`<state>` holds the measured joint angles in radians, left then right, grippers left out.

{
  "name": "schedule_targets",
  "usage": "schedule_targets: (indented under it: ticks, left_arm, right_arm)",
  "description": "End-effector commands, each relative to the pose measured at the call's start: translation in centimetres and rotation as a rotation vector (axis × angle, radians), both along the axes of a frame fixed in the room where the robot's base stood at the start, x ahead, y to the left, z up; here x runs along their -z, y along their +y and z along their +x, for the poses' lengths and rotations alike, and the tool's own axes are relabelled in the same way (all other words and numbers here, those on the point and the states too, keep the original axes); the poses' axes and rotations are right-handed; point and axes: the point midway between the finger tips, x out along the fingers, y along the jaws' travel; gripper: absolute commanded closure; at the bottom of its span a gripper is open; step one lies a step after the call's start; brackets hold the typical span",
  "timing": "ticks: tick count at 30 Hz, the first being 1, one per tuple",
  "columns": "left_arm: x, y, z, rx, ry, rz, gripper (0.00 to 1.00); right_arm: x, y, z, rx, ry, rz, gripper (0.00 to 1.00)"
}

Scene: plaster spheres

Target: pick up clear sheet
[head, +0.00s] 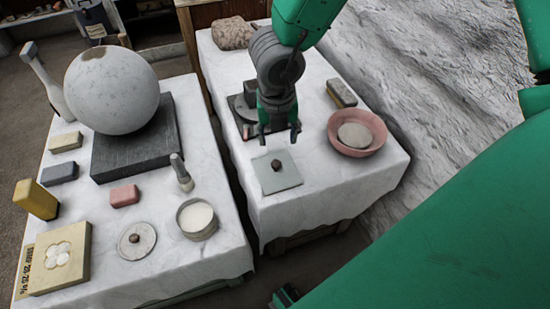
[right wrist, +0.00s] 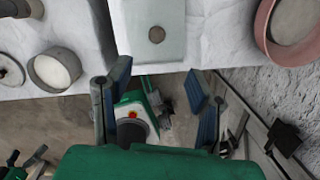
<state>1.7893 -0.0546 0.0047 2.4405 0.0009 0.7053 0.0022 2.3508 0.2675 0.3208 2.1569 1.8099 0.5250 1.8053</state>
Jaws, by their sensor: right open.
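The clear sheet (head: 290,182) is a thin pale grey-green square lying flat on the white cloth of the right-hand table. A small brown round piece (head: 277,165) sits on it. In the right wrist view the sheet (right wrist: 172,14) shows at the top, with the brown piece near its middle. My right gripper (head: 280,133) is open and empty, with its fingers pointing down, just behind the sheet and apart from it in the head view. In the right wrist view its two fingers (right wrist: 157,95) stand wide apart.
A pink bowl (head: 335,145) with a pale disc stands right of the sheet, with a dark block (head: 341,93) behind it. A brown stone (head: 233,33) lies at the far end. The left-hand table holds a large plaster sphere (head: 112,90), a round tin (head: 196,232) and several blocks.

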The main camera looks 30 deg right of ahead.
Motion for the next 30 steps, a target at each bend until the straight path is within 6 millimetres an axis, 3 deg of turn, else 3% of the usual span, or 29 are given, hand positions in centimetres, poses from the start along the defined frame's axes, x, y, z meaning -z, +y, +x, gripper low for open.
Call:
schedule_targets:
  ticks: [4,15,23,30]
  left_arm:
    - [0.5,0.0,0.0,0.001,0.0,0.0,0.01]
    - [3.2,0.0,0.0,0.0,0.001,0.0,0.01]
    - [3.7,0.0,0.0,0.0,0.001,0.0,0.01]
    - [5.4,0.0,0.0,0.0,0.0,0.0,0.01]
  right_arm:
    - [0.1,0.9,0.5,0.116,-0.009,0.034,0.53]
    - [6.8,0.4,1.1,0.117,-0.008,0.033,0.53]
    - [8.3,-0.1,1.3,0.118,-0.008,0.037,0.53]
    - [11.7,-0.7,1.7,0.114,-0.007,0.033,0.53]
